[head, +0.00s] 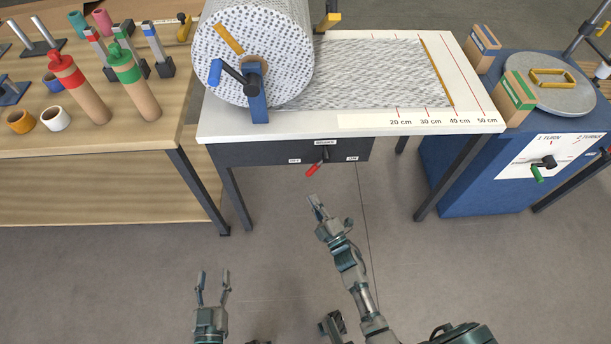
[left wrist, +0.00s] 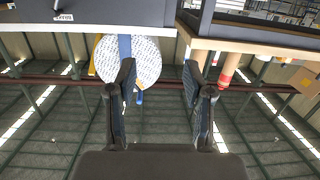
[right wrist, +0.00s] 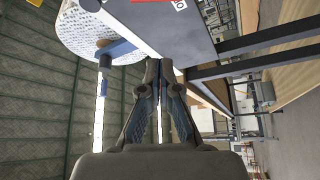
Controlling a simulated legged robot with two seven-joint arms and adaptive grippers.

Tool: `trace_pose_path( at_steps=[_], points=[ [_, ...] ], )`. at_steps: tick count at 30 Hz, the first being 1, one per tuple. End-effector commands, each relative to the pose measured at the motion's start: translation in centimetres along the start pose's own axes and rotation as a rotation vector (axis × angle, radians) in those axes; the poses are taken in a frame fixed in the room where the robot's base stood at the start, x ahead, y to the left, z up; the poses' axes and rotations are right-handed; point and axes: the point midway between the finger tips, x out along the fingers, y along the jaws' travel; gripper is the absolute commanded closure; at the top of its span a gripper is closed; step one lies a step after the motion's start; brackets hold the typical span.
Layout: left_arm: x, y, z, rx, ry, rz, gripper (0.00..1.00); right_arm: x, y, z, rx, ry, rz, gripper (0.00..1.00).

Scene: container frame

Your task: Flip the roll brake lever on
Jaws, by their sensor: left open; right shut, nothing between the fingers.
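The brake lever (head: 313,169) has a red handle on a dark pivot. It sits on the dark panel (head: 240,154) under the table's front edge. Its handle points down and left, toward the label at the panel's left; another label (head: 352,159) is at the right. My right gripper (head: 316,203) is shut and empty just below the handle, apparently apart from it. In the right wrist view its fingers (right wrist: 160,70) are together near the panel; I cannot make out the lever there. My left gripper (head: 213,288) is open and empty, low and left; its spread fingers show in the left wrist view (left wrist: 158,72).
A large patterned roll (head: 270,50) with a crank stands on the white table (head: 350,122). A wooden bench (head: 80,142) with bottles is at left. A blue cabinet (head: 460,185) with a green-handled dial is at right. Table legs flank the panel; floor in front is clear.

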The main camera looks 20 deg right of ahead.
Motion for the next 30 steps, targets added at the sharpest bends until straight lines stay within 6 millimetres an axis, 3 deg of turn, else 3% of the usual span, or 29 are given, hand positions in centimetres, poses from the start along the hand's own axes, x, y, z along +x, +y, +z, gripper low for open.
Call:
trace_pose_path(
  at_steps=[6, 10, 23, 30],
  points=[
    [0.0, 0.0, 0.0, 0.0, 0.002, 0.0, 0.48, 0.2, 0.0, 0.0, 0.002, -0.001, -0.001, 1.0],
    [0.1, 0.1, -0.2, -0.001, 0.022, 0.001, 0.48, 1.3, -0.1, 0.0, 0.003, 0.0, 0.0, 1.0],
    [0.1, 0.6, -3.1, -0.013, 0.247, 0.014, 0.48, 9.9, -0.3, 0.1, 0.004, -0.001, -0.002, 1.0],
    [-0.4, 0.8, -4.9, -0.021, 0.378, 0.02, 0.48, 8.8, -0.3, 3.1, 0.004, -0.003, -0.004, 1.0]
  ],
)
